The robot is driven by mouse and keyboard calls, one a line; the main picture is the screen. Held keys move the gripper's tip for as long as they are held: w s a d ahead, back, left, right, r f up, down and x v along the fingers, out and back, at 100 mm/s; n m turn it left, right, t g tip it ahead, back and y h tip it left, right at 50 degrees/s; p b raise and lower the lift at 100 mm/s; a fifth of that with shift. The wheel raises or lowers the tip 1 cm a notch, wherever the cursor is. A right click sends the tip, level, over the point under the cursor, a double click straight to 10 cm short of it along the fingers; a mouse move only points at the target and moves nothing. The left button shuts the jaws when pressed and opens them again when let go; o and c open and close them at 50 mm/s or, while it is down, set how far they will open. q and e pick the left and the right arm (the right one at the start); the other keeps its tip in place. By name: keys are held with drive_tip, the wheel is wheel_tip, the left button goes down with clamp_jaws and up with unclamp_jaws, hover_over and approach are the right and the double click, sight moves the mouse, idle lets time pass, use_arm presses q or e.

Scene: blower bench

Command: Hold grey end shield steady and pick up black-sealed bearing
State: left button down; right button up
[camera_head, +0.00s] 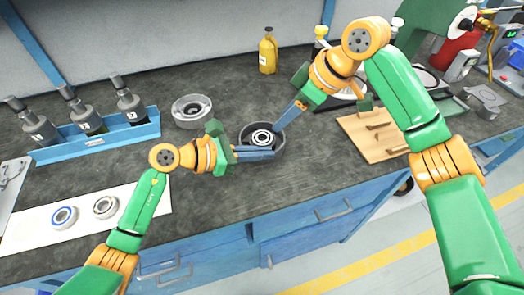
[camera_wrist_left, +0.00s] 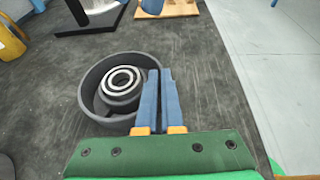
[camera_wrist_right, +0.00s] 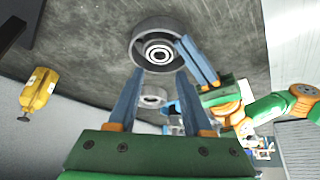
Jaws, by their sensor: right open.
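The grey end shield (camera_head: 277,149) is a round cup on the bench; it also shows in the left wrist view (camera_wrist_left: 90,92) and the right wrist view (camera_wrist_right: 139,47). A bearing with bright rings and a dark band, apparently the black-sealed bearing (camera_head: 262,137), sits at its centre (camera_wrist_left: 123,80) (camera_wrist_right: 158,53). My left gripper (camera_head: 270,154) is closed on the shield's near rim, its two fingers close together (camera_wrist_left: 159,75). My right gripper (camera_head: 278,128) is open and empty above the shield, its spread fingertips near the bearing (camera_wrist_right: 158,73).
Another grey housing (camera_head: 192,110) stands to the left. A white mat (camera_head: 40,237) holds a blue-sealed bearing (camera_head: 64,217) and another bearing (camera_head: 105,207). A blue rack (camera_head: 95,142) with bottles, a yellow bottle (camera_head: 268,52) and a wooden board (camera_head: 362,142) stand around.

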sight(263, 139)
drive_tip(key=shift+o, duration=0.2)
drive_tip(key=o, duration=0.4)
drive_tip(key=shift+a+n, duration=0.1)
drive_tip(key=shift+n, duration=0.2)
drive_tip(key=shift+o, duration=0.8)
drive_tip(key=n, duration=0.2)
drive_tip(key=a+n+h, duration=0.1)
drive_tip(key=n, duration=0.1)
drive_tip(key=s+n+t+h, duration=0.1)
drive_tip(key=n, duration=0.2)
drive_tip(key=shift+s+a+f, duration=0.1)
drive_tip(key=shift+a+f, duration=0.25)
drive_tip(key=shift+a, duration=0.05)
drive_tip(key=w+a+f+n+t+h, duration=0.1)
drive_tip(key=f+n, duration=0.1)
drive_tip(key=n, duration=0.3)
drive_tip(key=w+a+f+n+t+h, duration=0.1)
drive_tip(key=f+n, duration=0.2)
drive_tip(key=n, duration=0.2)
drive_tip(key=a+f+n+t+h, duration=0.1)
drive_tip(key=f+n, duration=0.2)
drive_tip(key=n, duration=0.3)
drive_tip(key=shift+w, duration=0.4)
drive_tip(key=c, duration=0.9)
drive_tip(key=o, duration=1.1)
